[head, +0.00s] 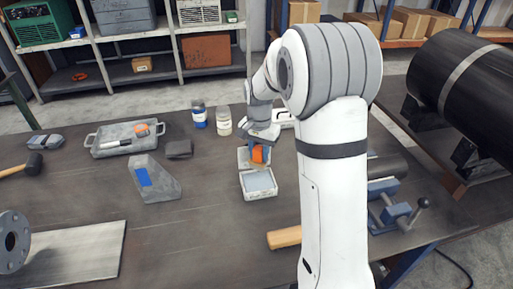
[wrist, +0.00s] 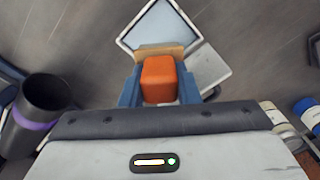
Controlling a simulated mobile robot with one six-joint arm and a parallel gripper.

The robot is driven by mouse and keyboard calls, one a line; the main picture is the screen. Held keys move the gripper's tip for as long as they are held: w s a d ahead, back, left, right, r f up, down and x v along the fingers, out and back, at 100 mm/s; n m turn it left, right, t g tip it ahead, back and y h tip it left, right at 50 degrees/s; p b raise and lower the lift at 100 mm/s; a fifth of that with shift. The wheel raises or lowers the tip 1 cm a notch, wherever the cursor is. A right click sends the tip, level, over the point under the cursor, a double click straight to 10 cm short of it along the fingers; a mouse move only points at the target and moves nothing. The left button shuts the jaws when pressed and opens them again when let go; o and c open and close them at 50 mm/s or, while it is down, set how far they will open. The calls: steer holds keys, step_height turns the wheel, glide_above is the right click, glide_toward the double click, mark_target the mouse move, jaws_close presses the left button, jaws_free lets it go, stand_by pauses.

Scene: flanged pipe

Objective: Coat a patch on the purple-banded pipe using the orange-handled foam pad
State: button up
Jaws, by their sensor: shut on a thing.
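My gripper (head: 258,148) is shut on the orange-handled foam pad (head: 258,156), close above the open white case of pale blue-grey coating (head: 260,183). In the wrist view, the orange handle (wrist: 158,80) sits between my blue fingers (wrist: 160,90), with a tan pad edge beyond it. The case (wrist: 157,26) lies past the pad there, its lid at one side. I cannot tell whether the pad touches the coating. The dark pipe (wrist: 47,92) with its purple band (wrist: 34,123) shows at the wrist view's left. In the head view, my arm hides most of the pipe (head: 388,166).
A blue vise (head: 390,208) stands on the right of the bench. Two jars (head: 211,120) stand behind the case. A grey tray (head: 97,151), an angular block with a blue patch (head: 168,184) and a mallet (head: 33,164) lie left. A wooden handle (head: 284,238) lies in front.

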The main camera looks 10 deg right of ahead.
mark_target(259, 168)
steer(key=shift+f+b, duration=1.75)
steer(key=shift+f, duration=1.05)
steer(key=shift+s+f+b, duration=0.1)
steer(key=shift+f+b, duration=0.3)
steer(key=shift+f, duration=0.25)
steer(key=shift+r, duration=0.1)
steer(key=shift+r+p, duration=2.45)
steer(key=shift+r, duration=1.05)
